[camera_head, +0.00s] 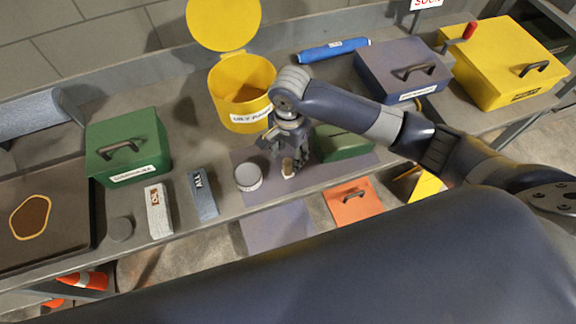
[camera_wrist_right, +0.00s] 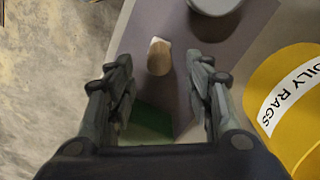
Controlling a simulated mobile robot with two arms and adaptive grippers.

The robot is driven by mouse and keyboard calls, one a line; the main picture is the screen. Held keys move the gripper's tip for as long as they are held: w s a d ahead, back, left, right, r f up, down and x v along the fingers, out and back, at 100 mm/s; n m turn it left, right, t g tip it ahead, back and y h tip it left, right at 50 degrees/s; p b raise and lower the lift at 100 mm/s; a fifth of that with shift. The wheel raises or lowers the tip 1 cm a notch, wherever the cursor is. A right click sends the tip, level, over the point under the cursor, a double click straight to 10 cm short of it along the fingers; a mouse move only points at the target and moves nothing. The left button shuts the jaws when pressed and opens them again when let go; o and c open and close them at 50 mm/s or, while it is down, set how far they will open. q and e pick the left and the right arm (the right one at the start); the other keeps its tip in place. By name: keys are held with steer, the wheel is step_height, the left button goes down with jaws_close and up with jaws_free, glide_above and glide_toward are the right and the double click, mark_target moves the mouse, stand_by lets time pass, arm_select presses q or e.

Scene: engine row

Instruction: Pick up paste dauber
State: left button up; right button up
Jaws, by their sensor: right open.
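The paste dauber (camera_head: 288,169) appears to be the small tan piece with a pale end on the grey mat (camera_head: 278,187), near the bench's front edge. It also shows in the right wrist view (camera_wrist_right: 158,57), between and beyond the fingertips. My right gripper (camera_head: 287,156) points down just above and behind it, close to it. The right wrist view shows its two fingers (camera_wrist_right: 160,76) spread apart with nothing held between them. The gripper covers part of the mat behind the dauber. I cannot tell whether a finger touches it. My left gripper is not in view.
A round grey-white tin (camera_head: 248,177) stands left of the dauber. A green object (camera_head: 343,142) lies right of the gripper. A yellow bin (camera_head: 240,92) with its lid up stands behind. The mat hangs over the bench's front edge.

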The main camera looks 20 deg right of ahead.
mark_target(288, 162)
steer(key=f, duration=0.2)
steer(key=f+p, duration=0.1)
steer(key=f, duration=0.1)
steer(key=shift+s+a+f, duration=0.15)
steer(key=shift+s, duration=0.05)
steer(key=shift+f, duration=0.5)
steer(key=c, duration=1.1)
